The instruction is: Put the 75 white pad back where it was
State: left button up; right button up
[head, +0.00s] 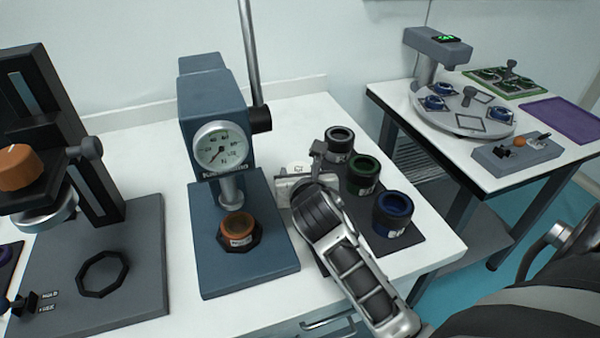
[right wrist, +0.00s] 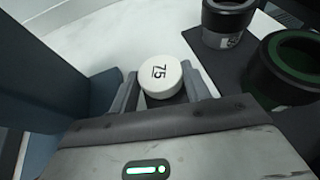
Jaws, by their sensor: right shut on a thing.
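The white pad marked 75 (right wrist: 160,78) is a short round disc between the fingertips of my right gripper (right wrist: 162,95) in the right wrist view. The fingers are shut on its sides and its numbered face shows. In the head view the right gripper (head: 299,180) is between the blue press with a dial (head: 215,135) and a dark mat (head: 408,240). A little of the white pad (head: 297,168) shows there, at the far side of the gripper. I cannot tell its height above the table. My left gripper is not in view.
Black (head: 339,140), green (head: 362,172) and blue (head: 392,212) ringed cups stand on the mat, close right of the gripper. An orange-ringed cup (head: 238,230) sits on the press base. White table (head: 295,115) behind the gripper is clear. A second table (head: 460,150) stands at right.

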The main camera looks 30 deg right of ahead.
jog(key=shift+f, duration=0.15)
jog(key=shift+f, duration=0.4)
jog(key=o, duration=1.1)
jog(key=shift+c, duration=0.2)
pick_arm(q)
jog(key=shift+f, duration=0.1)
pick_arm(e)
jog(key=shift+r, duration=0.55)
jog(key=v, duration=1.1)
jog(key=shift+r+p, duration=0.2)
jog(key=shift+p, duration=0.15)
jog(key=shift+s+a+r, duration=0.15)
jog(key=shift+s, duration=0.2)
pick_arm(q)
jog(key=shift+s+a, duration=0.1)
